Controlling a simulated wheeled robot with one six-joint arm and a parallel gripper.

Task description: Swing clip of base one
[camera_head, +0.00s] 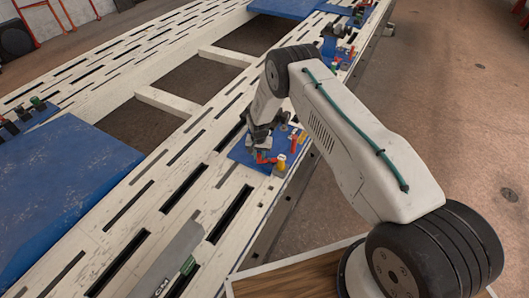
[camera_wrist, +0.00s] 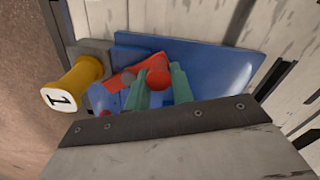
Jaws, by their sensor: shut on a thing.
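Base one is a blue plate (camera_head: 243,152) on the near edge of the white bench; it also shows in the wrist view (camera_wrist: 205,62). A yellow post with a white cap marked 1 (camera_wrist: 75,84) stands at its corner, also visible in the head view (camera_head: 280,165). The red clip (camera_wrist: 122,80) lies over the plate, with a round red end between my two green fingers. My gripper (camera_wrist: 158,86) is shut on that red end. In the head view my gripper (camera_head: 262,150) is low over the plate and partly hides the clip.
Other blue bases with small fixtures stand further along the bench edge (camera_head: 335,50). A big blue panel (camera_head: 65,185) lies at left. The white bench frame (camera_head: 140,200) has long slots and open bays.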

